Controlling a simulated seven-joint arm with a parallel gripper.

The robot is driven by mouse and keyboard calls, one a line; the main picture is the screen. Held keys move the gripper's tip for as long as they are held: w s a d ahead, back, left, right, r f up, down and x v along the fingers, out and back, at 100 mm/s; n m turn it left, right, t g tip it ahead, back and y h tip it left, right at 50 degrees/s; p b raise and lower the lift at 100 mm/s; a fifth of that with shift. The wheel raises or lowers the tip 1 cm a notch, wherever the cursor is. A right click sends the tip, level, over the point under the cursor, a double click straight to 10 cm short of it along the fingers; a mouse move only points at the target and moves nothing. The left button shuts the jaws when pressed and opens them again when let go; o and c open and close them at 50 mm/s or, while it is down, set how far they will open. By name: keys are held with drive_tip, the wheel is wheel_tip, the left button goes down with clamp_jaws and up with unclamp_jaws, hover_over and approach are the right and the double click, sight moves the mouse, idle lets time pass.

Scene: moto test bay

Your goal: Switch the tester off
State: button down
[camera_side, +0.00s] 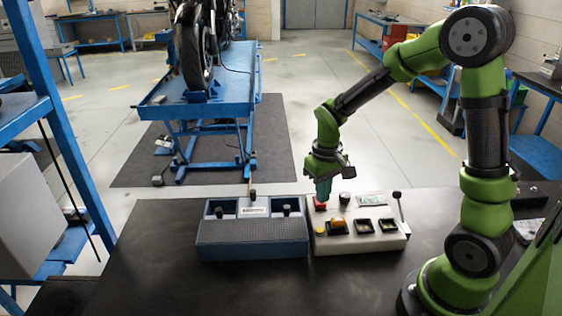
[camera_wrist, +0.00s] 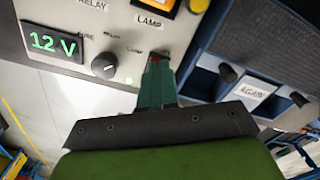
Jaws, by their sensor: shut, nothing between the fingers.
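The tester (camera_side: 357,243) is a pale box on the dark bench, right of a blue box. Its display (camera_wrist: 52,42) reads "12 V" in green. A red button (camera_side: 320,205) sits at its back left corner. My gripper (camera_side: 323,194) is shut and empty, pointing down right at the red button; contact cannot be told. In the wrist view my fingers (camera_wrist: 156,75) hide most of the button. A round black knob (camera_wrist: 104,66) is beside them. The amber rocker (camera_side: 338,227) is marked LAMP in the wrist view. Two dark rockers are right of it.
The blue box (camera_side: 252,237) with black knobs stands close to the tester's left side. A yellow button (camera_side: 320,231) is at the tester's front left. An upright lever (camera_side: 399,205) rises at its right end. The bench (camera_side: 150,270) is bare in front. A motorcycle lift (camera_side: 205,110) stands behind.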

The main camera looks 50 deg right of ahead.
drive_tip(key=shift+f, duration=0.55)
drive_tip(key=shift+f, duration=0.55)
idle(0.3)
wheel_tip(320, 180, up, 7)
idle(0.7)
drive_tip(key=s+a+r+m+t+y, duration=0.1)
drive_tip(key=s+a+r+t+y, duration=0.1)
drive_tip(key=s+a+r+t, duration=0.5)
drive_tip(key=shift+s+a+r, duration=0.95)
drive_tip(key=shift+s+r, duration=0.6)
drive_tip(key=shift+r, duration=0.9)
